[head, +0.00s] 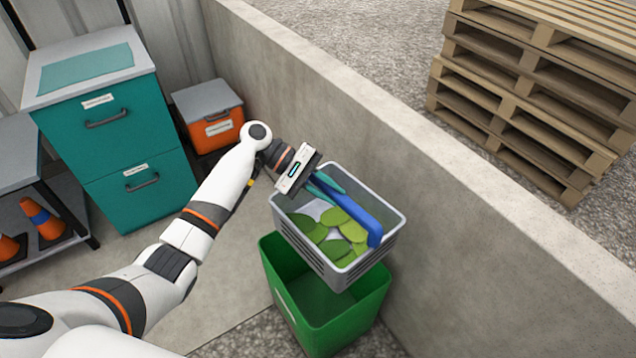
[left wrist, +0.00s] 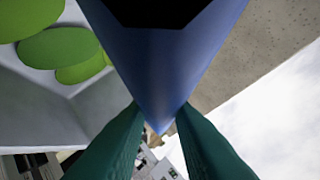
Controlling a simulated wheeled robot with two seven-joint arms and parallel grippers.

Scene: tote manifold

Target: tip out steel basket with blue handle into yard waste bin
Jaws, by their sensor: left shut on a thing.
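The grey steel basket (head: 352,266) with a blue handle (head: 345,210) is in the head view, above the green yard waste bin (head: 316,299). Several green leaf-like pieces (head: 323,228) lie in the basket, which looks about level. My left gripper (head: 324,184) is shut on the blue handle, which also shows between its teal fingers in the left wrist view (left wrist: 158,75). Green pieces show there too (left wrist: 60,50). The bin is open at the top, and what I see of its inside looks empty; the basket hides part of it. My right gripper is not in view.
A concrete wall (head: 440,200) runs close along the right of the basket and bin. Wooden pallets (head: 535,90) are stacked beyond it. A teal drawer cabinet (head: 125,140), an orange box (head: 215,125) and a shelf with cones (head: 42,217) stand at the left.

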